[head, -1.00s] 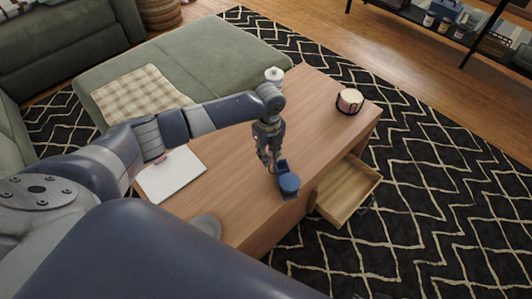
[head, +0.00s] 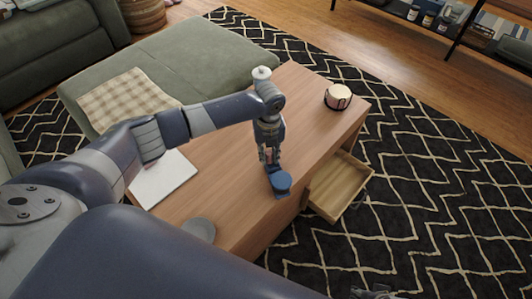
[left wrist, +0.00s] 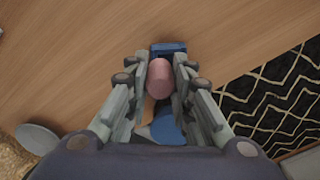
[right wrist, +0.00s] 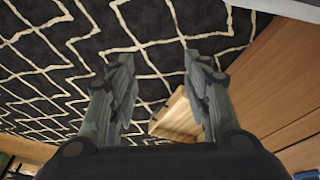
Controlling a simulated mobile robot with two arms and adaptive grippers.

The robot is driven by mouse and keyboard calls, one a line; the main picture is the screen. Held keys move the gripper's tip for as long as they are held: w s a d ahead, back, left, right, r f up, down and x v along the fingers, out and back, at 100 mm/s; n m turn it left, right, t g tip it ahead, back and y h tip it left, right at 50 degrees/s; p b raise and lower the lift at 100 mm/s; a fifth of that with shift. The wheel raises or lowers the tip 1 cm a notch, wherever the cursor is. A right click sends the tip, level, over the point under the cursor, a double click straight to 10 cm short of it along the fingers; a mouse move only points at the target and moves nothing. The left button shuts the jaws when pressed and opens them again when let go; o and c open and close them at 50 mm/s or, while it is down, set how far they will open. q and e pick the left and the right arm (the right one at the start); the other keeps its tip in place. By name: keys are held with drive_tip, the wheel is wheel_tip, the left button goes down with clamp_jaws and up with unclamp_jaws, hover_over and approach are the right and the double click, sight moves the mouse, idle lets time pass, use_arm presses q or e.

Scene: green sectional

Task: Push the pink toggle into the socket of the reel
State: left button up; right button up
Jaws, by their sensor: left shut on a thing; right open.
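The pink toggle (left wrist: 160,78) is between the fingers of my left gripper (left wrist: 160,66), which is shut on it. In the head view my left gripper (head: 271,163) points down at the far end of the blue reel (head: 281,184) on the coffee table. In the left wrist view a blue block-like part of the reel (left wrist: 168,47) lies just beyond the toggle, and its round blue part (left wrist: 166,125) shows below. The socket is hidden, so I cannot tell whether the toggle touches it. My right gripper (right wrist: 158,65) is open and empty over the rug.
The wooden coffee table (head: 225,190) holds a white notebook (head: 163,180), a grey disc (head: 200,229) and a pinkish-white round container (head: 338,97). An open, empty drawer (head: 340,186) juts out at the table's right side. A green sofa stands behind.

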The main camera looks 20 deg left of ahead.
use_arm(q)
drive_tip(key=shift+w+d+m, duration=0.15)
drive_tip(key=shift+d+m, duration=0.25)
drive_tip(key=shift+m, duration=0.3)
drive_tip(key=shift+d+m, duration=0.2)
drive_tip(key=shift+m, duration=0.2)
use_arm(e)
drive_tip(key=shift+r, duration=0.7)
drive_tip(key=shift+s+f, duration=0.15)
drive_tip(key=shift+f, duration=0.05)
use_arm(q)
drive_tip(key=shift+f, duration=0.2)
drive_tip(key=shift+f+b, duration=0.15)
drive_tip(key=shift+b, duration=0.2)
drive_tip(key=shift+f, duration=0.15)
use_arm(e)
drive_tip(key=shift+w+r, duration=0.25)
drive_tip(key=shift+r, duration=0.55)
drive_tip(key=shift+s+r, duration=0.1)
